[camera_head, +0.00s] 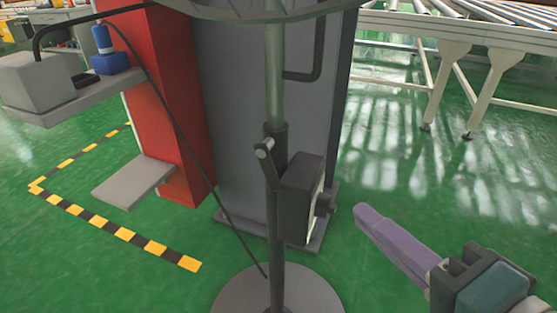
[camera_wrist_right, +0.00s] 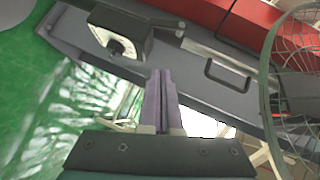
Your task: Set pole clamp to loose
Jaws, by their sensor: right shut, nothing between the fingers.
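The pole (camera_head: 275,85) of a standing fan rises from a round grey base (camera_head: 280,290). The pole clamp (camera_head: 265,150) is a dark collar with a small lever, light at its tip, on the pole's left front side. I cannot tell its setting. A dark control box (camera_head: 302,198) with a knob sits on the pole just below; it also shows in the right wrist view (camera_wrist_right: 120,32). My right gripper (camera_head: 362,212) has purple fingers, shut and empty, to the right of the box and apart from it. The fingers point up in the right wrist view (camera_wrist_right: 160,75). My left gripper is out of view.
The fan's wire cage (camera_head: 270,8) is overhead. A grey panel (camera_head: 235,110) and a red column (camera_head: 172,90) stand behind the pole. A cable hangs at left. A roller conveyor (camera_head: 470,30) is at the back right. Green floor at right is clear.

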